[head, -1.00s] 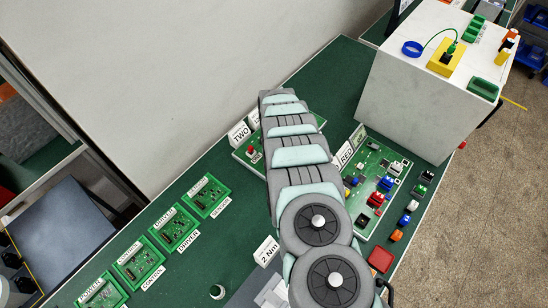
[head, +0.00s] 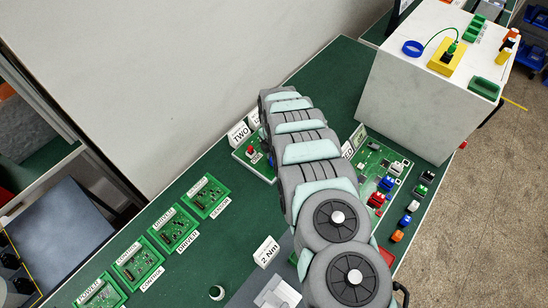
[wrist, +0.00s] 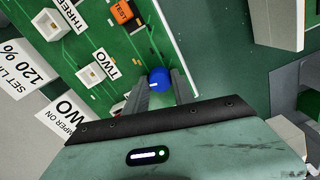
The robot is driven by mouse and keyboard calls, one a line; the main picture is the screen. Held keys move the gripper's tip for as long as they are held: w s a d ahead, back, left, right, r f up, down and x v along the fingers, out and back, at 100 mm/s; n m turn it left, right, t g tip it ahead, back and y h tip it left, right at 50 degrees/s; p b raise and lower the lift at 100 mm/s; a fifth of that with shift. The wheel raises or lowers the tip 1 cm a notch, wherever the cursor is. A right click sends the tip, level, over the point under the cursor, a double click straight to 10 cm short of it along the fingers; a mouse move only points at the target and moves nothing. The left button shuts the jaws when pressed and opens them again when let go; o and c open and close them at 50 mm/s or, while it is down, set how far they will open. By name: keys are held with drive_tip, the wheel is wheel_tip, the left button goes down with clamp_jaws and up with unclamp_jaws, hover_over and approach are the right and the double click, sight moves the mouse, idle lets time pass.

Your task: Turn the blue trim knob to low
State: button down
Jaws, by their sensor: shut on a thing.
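The blue trim knob (wrist: 160,75) is a round blue cap with a small white mark, near the edge of a green board (wrist: 140,50) in the wrist view. My gripper (wrist: 160,85) has one finger on each side of the knob and is shut on it. Which setting the white mark points to cannot be told.
White blocks stand beside TWO (wrist: 110,68) and THREE labels, with an orange TEST button (wrist: 123,12) nearby. In the head view, green boards (head: 207,196) line the bench, and a large white box (head: 425,90) stands at the back right.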

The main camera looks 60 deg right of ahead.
drive_tip(key=shift+n, duration=1.6)
drive_tip(key=c, duration=1.1)
unclamp_jaws()
drive_tip(key=shift+o, duration=0.2)
drive_tip(key=shift+r, duration=0.15)
wheel_tip(320, 180, up, 10)
drive_tip(key=b, duration=0.1)
drive_tip(key=shift+r, duration=0.25)
